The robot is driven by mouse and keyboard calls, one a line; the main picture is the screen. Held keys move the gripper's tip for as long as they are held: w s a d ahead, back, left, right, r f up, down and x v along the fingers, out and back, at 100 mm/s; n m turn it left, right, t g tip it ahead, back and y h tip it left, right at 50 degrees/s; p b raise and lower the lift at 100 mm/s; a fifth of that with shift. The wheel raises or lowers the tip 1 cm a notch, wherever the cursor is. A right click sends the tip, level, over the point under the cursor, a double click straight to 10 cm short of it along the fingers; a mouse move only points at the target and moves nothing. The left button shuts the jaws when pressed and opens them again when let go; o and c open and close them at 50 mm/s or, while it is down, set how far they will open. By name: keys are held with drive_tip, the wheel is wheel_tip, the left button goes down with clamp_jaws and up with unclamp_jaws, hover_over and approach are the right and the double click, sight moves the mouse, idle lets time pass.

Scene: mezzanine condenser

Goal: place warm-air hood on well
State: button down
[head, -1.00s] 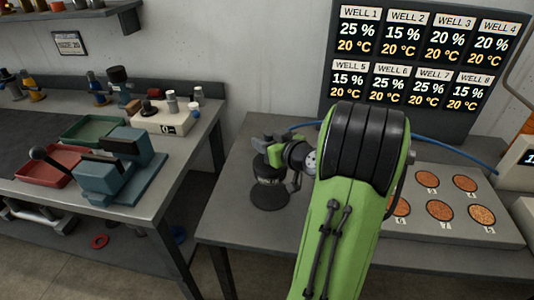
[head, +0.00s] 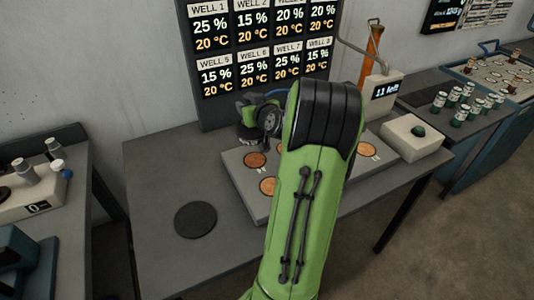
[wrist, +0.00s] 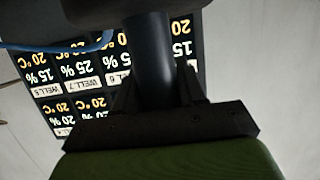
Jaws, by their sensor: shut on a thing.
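The dark warm-air hood (head: 247,135) is held by my gripper (head: 266,122) at the back left of the well block, in front of the display. In the wrist view, the fingers are shut around the dark round neck of the hood (wrist: 151,55). Whether the hood touches the block cannot be told. The grey well block (head: 238,170) has round wells with orange-brown grains, such as the left well (head: 255,160) and one in front of it (head: 268,187). My arm hides the middle of the block.
A bare black round pad (head: 195,220) lies on the grey table left of the block. The well display (head: 262,50) stands behind. A blue hose (head: 277,93) reaches the gripper. A box with a readout (head: 384,92) and a white box with a dark green knob (head: 417,137) stand right.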

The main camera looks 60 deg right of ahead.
sight(252, 133)
drive_tip(key=f+b, duration=0.1)
drive_tip(key=f, duration=0.4)
drive_tip(key=f+b, duration=0.1)
drive_tip(key=f, duration=0.3)
drive_tip(key=shift+s+d+f, duration=0.15)
drive_tip(key=shift+d+f, duration=0.05)
drive_tip(key=shift+f, duration=0.2)
drive_tip(key=shift+f+b, duration=0.15)
drive_tip(key=shift+b, duration=0.3)
drive_tip(key=c, duration=0.6)
unclamp_jaws()
drive_tip(key=shift+a, duration=0.1)
drive_tip(key=shift+c, duration=0.2)
